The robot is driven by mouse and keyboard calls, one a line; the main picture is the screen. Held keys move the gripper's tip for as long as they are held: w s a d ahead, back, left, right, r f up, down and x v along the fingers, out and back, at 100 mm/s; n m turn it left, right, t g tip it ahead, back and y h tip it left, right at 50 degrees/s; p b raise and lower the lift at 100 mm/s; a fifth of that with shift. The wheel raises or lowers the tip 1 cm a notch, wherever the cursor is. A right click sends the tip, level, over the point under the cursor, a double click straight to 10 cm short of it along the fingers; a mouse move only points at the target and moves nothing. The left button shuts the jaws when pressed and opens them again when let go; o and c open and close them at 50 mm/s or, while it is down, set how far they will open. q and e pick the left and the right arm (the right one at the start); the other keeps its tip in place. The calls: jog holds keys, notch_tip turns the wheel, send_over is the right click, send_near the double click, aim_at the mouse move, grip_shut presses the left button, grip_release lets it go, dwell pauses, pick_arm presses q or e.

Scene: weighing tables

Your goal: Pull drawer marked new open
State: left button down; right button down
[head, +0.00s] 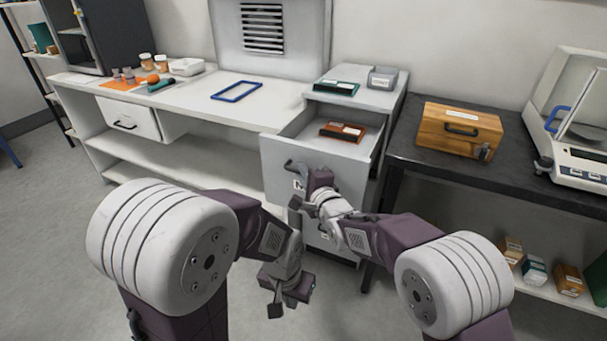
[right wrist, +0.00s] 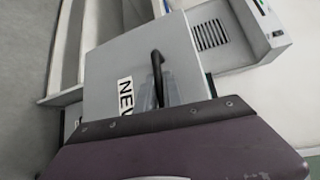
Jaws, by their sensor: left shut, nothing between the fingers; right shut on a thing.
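The drawer marked NEW (right wrist: 112,75) is a grey front with a white label and a dark handle (right wrist: 157,68). In the head view the drawer (head: 355,157) stands pulled out of the grey cabinet, with a red-brown box (head: 343,132) inside. My right gripper (head: 305,183) is at the drawer front, shut on the handle; it hides part of the label and handle in the head view. My left gripper (head: 285,298) is shut and empty, low in front of the cabinet and apart from it.
On the cabinet top are a green tray (head: 336,87) and a grey box (head: 382,78). A dark table (head: 525,190) to the right holds a wooden case (head: 459,132) and a balance (head: 575,125). The white bench (head: 200,95) at left has a blue frame (head: 237,91).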

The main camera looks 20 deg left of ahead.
pick_arm(q)
jog(key=shift+s, duration=0.35)
pick_arm(e)
jog(key=shift+s, duration=0.4)
jog(key=c, duration=1.8)
grip_release()
jog(key=shift+o, duration=0.2)
pick_arm(q)
jog(key=shift+r+p, duration=0.45)
jog(key=shift+p, duration=0.05)
pick_arm(e)
jog(key=v, duration=0.9)
